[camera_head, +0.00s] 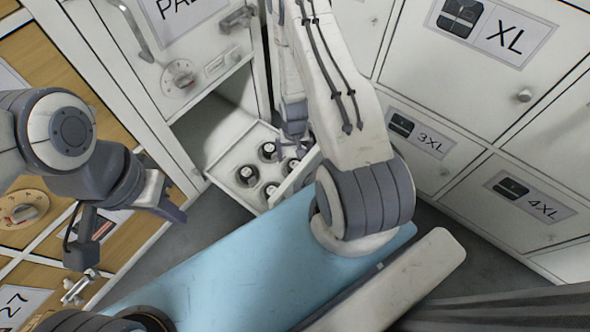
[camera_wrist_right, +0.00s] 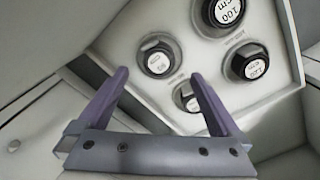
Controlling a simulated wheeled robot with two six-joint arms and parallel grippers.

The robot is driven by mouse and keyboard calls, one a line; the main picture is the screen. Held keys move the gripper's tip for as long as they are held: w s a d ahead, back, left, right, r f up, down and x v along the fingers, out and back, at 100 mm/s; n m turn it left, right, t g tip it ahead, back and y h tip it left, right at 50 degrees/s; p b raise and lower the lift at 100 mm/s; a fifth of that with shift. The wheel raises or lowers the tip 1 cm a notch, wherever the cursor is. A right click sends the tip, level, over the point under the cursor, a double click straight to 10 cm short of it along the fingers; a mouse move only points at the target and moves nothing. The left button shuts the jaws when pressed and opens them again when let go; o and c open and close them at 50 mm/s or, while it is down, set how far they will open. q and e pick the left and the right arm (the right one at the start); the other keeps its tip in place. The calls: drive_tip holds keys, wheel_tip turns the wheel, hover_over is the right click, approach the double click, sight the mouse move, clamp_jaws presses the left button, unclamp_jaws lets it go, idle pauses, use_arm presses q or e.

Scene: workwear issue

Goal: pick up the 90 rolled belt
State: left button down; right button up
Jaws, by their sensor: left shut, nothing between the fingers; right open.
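An open white drawer (camera_head: 228,158) holds several dark rolled belts in round wells, each with a white label on top. In the right wrist view, one rolled belt (camera_wrist_right: 158,56) lies ahead between the fingertips, and another (camera_wrist_right: 186,95) lies lower. Two more (camera_wrist_right: 248,62) (camera_wrist_right: 226,14) sit to the right; the top one's upside-down label looks like 100. The other labels are too small to read surely, so I cannot tell which belt is the 90. My right gripper (camera_head: 291,147) is open and empty above the drawer. My left gripper (camera_head: 174,209) is shut and empty, away from the drawer.
White cabinet doors marked XL (camera_head: 490,62), 3XL (camera_head: 415,134) and 4XL (camera_head: 528,196) stand at the right. Wooden drawers with dials (camera_head: 22,209) stand at the left. A white door with a dial (camera_head: 180,76) is above the open drawer.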

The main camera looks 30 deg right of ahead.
sight(295, 166)
wheel_tip(295, 166, down, 7)
drive_tip(key=b, duration=0.4)
drive_tip(key=shift+s+r+b, duration=0.1)
drive_tip(key=shift+r+b, duration=0.05)
drive_tip(key=shift+b, duration=0.15)
drive_tip(key=shift+r, duration=0.1)
drive_tip(key=c, duration=1.3)
drive_tip(key=shift+o, duration=0.2)
drive_tip(key=shift+r, duration=0.15)
